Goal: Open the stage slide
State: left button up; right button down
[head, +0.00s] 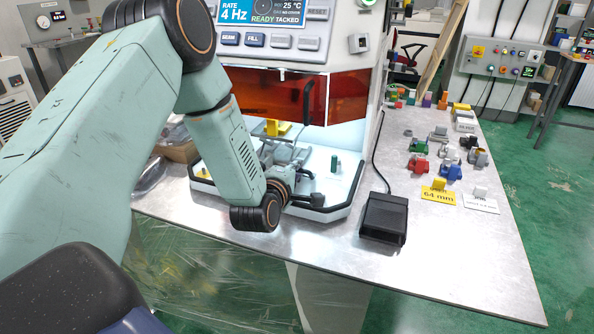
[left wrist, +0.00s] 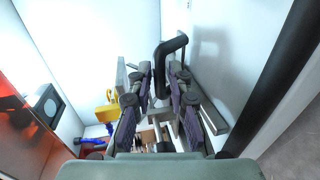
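The machine (head: 270,45) has an orange window (head: 345,98) over a bright bay with a white floor and a black rim. My left gripper (head: 297,176) reaches into this bay, low at the front. In the left wrist view, a black bent handle (left wrist: 161,62) stands between the fingers of my left gripper (left wrist: 160,78). The fingers are apart, one on each side of the handle, with a narrow gap visible. I cannot tell whether either finger touches it. The stage slide itself is mostly hidden behind the gripper. A yellow part (head: 277,128) sits further in. My right gripper is out of view.
A black pedal-like box (head: 384,217) with a cable lies right of the bay. Several coloured parts and a yellow 64 mm card (head: 438,196) are further right on the table (head: 460,260). A dark vertical handle (head: 307,101) hangs at the window. The table's front right is clear.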

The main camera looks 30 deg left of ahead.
pick_arm(q)
jog(key=shift+w+f, duration=0.1)
jog(key=shift+w, duration=0.1)
jog(key=shift+c, duration=0.9)
jog(key=shift+s, duration=0.1)
grip_shut()
